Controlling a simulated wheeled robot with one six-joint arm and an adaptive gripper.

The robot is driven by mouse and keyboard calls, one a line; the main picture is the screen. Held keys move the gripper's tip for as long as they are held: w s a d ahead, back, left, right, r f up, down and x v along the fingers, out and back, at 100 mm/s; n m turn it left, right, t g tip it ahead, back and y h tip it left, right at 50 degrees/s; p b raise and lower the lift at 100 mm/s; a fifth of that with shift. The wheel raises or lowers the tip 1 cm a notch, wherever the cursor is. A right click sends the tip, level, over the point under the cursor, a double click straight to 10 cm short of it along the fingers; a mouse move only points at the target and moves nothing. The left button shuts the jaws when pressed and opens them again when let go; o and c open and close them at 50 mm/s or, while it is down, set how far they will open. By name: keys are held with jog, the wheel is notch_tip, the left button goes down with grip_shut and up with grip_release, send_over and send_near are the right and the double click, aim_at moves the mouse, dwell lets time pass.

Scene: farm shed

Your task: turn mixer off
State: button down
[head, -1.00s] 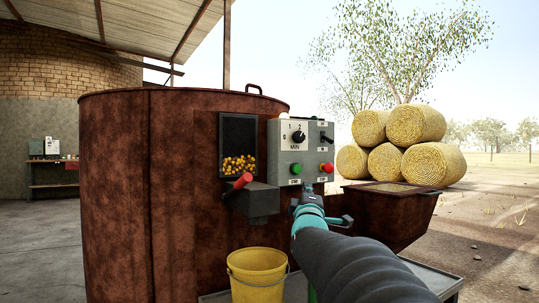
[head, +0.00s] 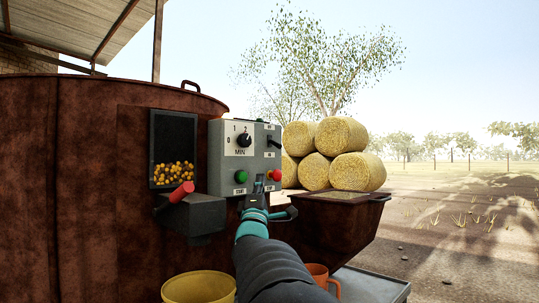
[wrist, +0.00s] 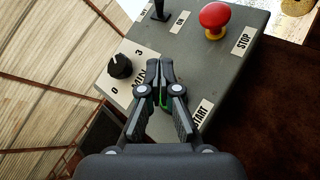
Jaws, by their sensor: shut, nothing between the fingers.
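The mixer is a big rusty drum (head: 85,180) with a grey control box (head: 223,160) on its side. The box carries a black knob (head: 244,140) on a MIN scale, a black toggle (head: 273,142), a green START button (head: 241,176) and a red STOP button (head: 275,175). In the wrist view the red mushroom button (wrist: 214,17) stands clear, above and right of my fingers. My gripper (head: 260,180) is shut and empty, in front of the box's lower part between the two buttons. In the wrist view its fingers (wrist: 160,72) hide most of the green button. Contact cannot be told.
A red-handled chute (head: 182,192) juts out left of the box. A rusty trough (head: 335,225) sticks out right of it. A yellow bucket (head: 198,288) and an orange cup (head: 322,275) stand below. Hay bales (head: 342,134) lie behind; open ground is right.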

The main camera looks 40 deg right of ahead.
jog(key=p, duration=0.2)
send_near(273, 144)
jog(key=w, duration=0.1)
jog(key=w+r, duration=0.1)
jog(key=w, duration=0.1)
jog(key=shift+w+r, duration=0.15)
jog(key=d+r, duration=0.1)
jog(key=d, duration=0.1)
jog(key=shift+d+r, duration=0.3)
jog(key=shift+r, duration=0.05)
jog(key=shift+s+d+r, duration=0.25)
jog(key=shift+d+r, duration=0.05)
jog(key=shift+d, duration=0.15)
jog(key=shift+a+t+y, duration=0.15)
jog(key=shift+t+y, duration=0.15)
jog(key=shift+y, duration=0.1)
